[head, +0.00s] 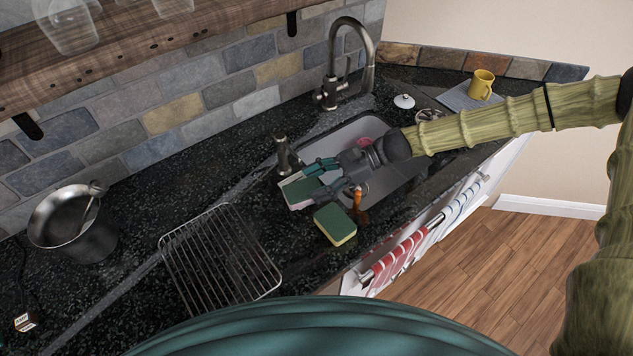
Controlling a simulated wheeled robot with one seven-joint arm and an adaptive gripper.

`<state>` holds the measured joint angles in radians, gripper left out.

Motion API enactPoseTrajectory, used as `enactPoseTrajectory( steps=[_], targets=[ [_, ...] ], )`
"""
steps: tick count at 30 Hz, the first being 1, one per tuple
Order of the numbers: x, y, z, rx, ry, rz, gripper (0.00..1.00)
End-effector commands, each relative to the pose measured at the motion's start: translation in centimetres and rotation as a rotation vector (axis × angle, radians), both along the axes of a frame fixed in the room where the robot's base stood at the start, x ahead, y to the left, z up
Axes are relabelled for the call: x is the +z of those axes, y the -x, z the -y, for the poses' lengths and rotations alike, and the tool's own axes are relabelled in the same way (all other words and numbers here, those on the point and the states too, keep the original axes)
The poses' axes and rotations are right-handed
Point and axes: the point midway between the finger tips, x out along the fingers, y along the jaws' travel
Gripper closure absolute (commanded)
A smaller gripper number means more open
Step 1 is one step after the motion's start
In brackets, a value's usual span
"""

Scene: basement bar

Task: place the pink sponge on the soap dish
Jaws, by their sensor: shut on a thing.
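My gripper (316,182) is over the near left end of the sink. Its fingers are closed about a sponge with a green top and pale pinkish edges (297,192), which I take for the pink sponge. Part of the sponge is hidden by the fingers, and I cannot tell whether it touches the counter. A pink thing (366,144) shows in the sink behind my gripper, mostly hidden. I cannot clearly make out the soap dish; a small round dish (429,115) stands beyond the sink, partly behind my arm.
A green and yellow sponge (335,224) lies close in front of my gripper, beside an orange-handled brush (357,200). A dark dispenser (283,153) and faucet (328,94) stand behind. A wire rack (220,256) lies left. A white lidded pot (403,101) and yellow mug (481,84) stand farther right.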

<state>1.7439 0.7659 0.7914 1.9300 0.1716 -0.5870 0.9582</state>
Motion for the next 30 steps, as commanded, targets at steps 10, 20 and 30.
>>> enactPoseTrajectory(
  steps=[10,20,30],
  targets=[
    [-0.89,0.05,0.09,-0.002,0.004,-0.003,0.57],
    [-1.09,0.08,0.09,0.0,0.004,-0.003,0.15],
    [-0.87,0.04,0.09,0.0,0.001,-0.002,0.15]
  ],
)
